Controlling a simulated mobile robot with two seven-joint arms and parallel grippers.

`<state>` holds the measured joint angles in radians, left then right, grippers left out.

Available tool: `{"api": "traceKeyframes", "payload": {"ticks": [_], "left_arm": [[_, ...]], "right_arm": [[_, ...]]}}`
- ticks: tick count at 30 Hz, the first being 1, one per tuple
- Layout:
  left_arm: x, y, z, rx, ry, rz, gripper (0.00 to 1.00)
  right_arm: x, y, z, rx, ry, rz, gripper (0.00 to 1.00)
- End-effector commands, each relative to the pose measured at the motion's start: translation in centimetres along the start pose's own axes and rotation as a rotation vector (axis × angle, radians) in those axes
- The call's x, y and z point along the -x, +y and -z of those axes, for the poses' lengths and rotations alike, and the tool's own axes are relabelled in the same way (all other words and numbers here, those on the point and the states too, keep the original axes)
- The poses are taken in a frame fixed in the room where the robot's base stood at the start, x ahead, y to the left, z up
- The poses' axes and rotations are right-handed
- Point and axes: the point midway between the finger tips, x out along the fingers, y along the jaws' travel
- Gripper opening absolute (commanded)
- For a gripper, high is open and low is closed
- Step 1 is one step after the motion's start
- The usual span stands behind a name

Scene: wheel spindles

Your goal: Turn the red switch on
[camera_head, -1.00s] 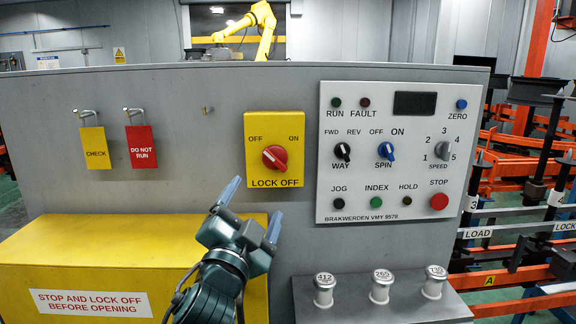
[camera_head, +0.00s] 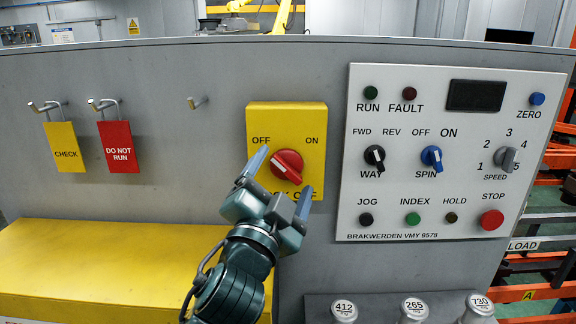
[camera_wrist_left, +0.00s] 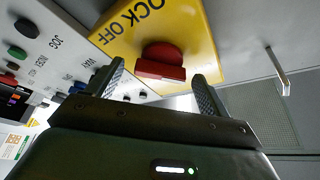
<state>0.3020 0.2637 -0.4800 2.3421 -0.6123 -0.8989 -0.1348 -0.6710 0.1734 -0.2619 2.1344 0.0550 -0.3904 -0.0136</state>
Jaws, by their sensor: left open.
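The red switch (camera_head: 286,164) is a round red knob with a raised handle, on a yellow plate (camera_head: 315,113) marked OFF at upper left, ON at upper right and LOCK OFF below. My left gripper (camera_head: 284,171) is open and empty, in front of the plate's lower part and hiding some of the LOCK OFF lettering. In the left wrist view the red switch (camera_wrist_left: 161,60) shows between and beyond the two fingers; I cannot tell whether they touch it. My right gripper is not in view.
A grey control panel (camera_head: 440,110) with buttons and smaller knobs is to the right. A CHECK tag (camera_head: 66,148) and a DO NOT RUN tag (camera_head: 119,147) hang on hooks at left. A yellow cover (camera_head: 110,262) juts out below left. Metal cylinders stand at lower right.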

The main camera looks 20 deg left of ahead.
Motion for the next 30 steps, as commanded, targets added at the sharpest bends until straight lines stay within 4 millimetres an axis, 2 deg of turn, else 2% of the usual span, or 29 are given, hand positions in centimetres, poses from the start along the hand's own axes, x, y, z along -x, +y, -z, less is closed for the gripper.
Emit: {"api": "traceKeyframes", "payload": {"ticks": [12, 27, 30], "left_arm": [[0.2, -0.09, 0.18, 0.0, -0.001, 0.001, 0.8], [0.18, -0.09, 0.17, 0.0, -0.001, 0.001, 0.39], [0.17, -0.1, 0.18, -0.001, -0.001, 0.001, 0.35]], "right_arm": [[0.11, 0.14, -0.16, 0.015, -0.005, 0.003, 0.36], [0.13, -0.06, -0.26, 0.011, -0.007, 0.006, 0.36], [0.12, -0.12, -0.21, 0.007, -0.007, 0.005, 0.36]]}}
